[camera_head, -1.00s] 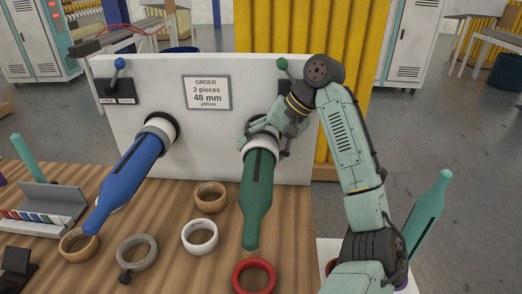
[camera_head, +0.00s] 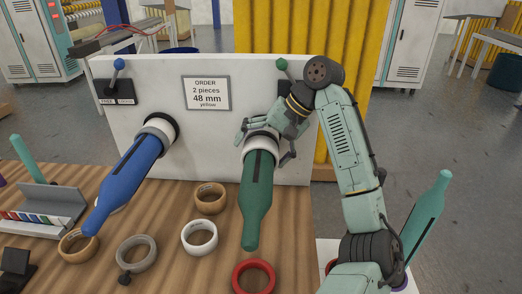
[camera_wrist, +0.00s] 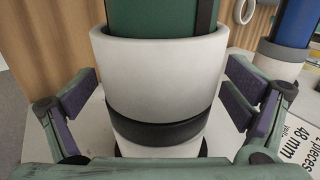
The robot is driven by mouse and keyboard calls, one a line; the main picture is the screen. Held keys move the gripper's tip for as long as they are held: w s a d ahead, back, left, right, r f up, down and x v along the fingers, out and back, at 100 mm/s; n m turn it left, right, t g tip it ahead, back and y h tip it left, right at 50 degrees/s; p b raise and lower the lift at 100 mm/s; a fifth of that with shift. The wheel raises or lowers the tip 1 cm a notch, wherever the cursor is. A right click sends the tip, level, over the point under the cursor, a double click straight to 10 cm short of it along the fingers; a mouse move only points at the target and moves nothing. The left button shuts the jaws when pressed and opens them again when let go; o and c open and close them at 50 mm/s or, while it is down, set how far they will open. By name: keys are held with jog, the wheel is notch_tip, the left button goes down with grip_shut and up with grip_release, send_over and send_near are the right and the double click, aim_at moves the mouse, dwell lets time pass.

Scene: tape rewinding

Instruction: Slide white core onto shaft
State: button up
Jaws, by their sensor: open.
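The white core (camera_wrist: 155,75) sits around the green shaft (camera_head: 257,200), near the shaft's base at the white panel (camera_head: 215,140). The core also shows in the head view (camera_head: 262,144), partly behind the shaft. In the wrist view a black band lies just beyond the core, with a white part behind it. My gripper (camera_head: 265,140) is at the core; its fingers are spread open, one on each side. In the wrist view both dark finger pads stand apart from the core's wall, with my gripper (camera_wrist: 162,92) straddling it.
A blue shaft (camera_head: 125,185) juts from the panel at left. Loose rings lie on the wooden table: a white ring (camera_head: 199,237), a tan ring (camera_head: 210,198), a grey ring (camera_head: 137,253) and a red ring (camera_head: 254,278). An order sign (camera_head: 207,92) is on the panel.

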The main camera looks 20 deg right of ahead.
jog(key=v, duration=1.2)
jog(key=shift+c, duration=0.5)
dwell(0.3)
